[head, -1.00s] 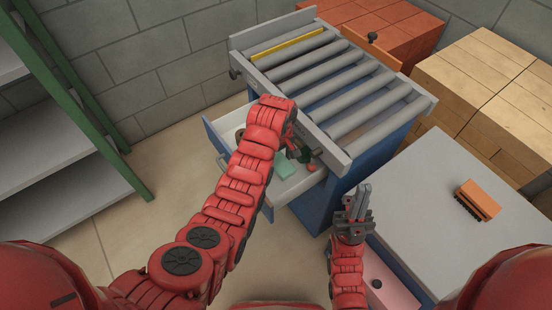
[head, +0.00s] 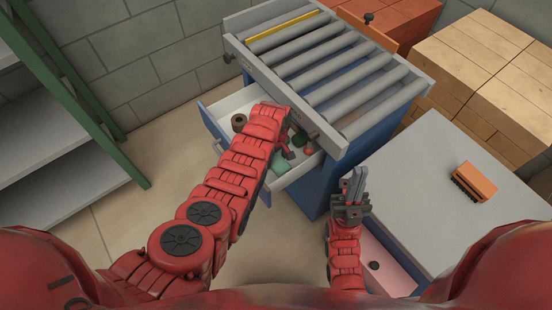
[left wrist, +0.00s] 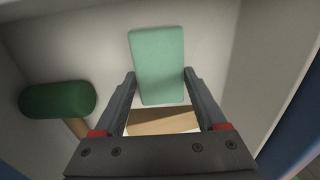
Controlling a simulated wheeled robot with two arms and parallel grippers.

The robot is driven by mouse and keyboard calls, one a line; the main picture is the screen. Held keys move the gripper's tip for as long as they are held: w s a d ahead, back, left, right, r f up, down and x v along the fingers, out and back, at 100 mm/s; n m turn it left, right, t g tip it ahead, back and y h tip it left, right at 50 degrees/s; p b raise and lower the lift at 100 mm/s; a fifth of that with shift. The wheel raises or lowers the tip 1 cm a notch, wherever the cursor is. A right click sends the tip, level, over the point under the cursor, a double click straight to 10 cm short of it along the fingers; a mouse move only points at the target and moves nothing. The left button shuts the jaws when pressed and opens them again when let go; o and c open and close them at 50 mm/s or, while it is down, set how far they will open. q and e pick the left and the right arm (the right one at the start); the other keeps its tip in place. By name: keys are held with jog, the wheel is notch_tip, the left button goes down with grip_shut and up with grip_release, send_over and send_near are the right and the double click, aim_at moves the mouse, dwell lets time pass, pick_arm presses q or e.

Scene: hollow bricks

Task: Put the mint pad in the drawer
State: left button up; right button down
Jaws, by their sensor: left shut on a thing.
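The mint pad (left wrist: 158,65) is a flat, pale green block with rounded corners. In the left wrist view it is between the two fingers of my left gripper (left wrist: 158,75), which is shut on its lower part. In the head view the pad (head: 278,164) shows inside the open white drawer (head: 214,122) of the blue cabinet (head: 325,188), and my left arm hides part of the drawer. I cannot tell whether the pad touches the drawer floor. My right gripper (head: 354,187) is empty beside the grey-topped table, its fingers close together.
In the drawer are a green-headed mallet (left wrist: 57,100), a tan wooden piece (left wrist: 163,121) and a brown round thing (head: 239,121). Grey rollers (head: 340,85) top the cabinet. An orange brush (head: 474,181) lies on the grey table (head: 425,190). Shelves (head: 60,145) stand at left.

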aim_at(276, 161)
pick_arm(q)
jog(key=shift+f, duration=0.15)
jog(key=o, duration=1.2)
jog(key=shift+o, duration=0.2)
jog(key=shift+r, duration=0.85)
notch_tip(276, 161, up, 11)
jog(key=shift+f, duration=0.15)
jog(key=shift+p, duration=0.3)
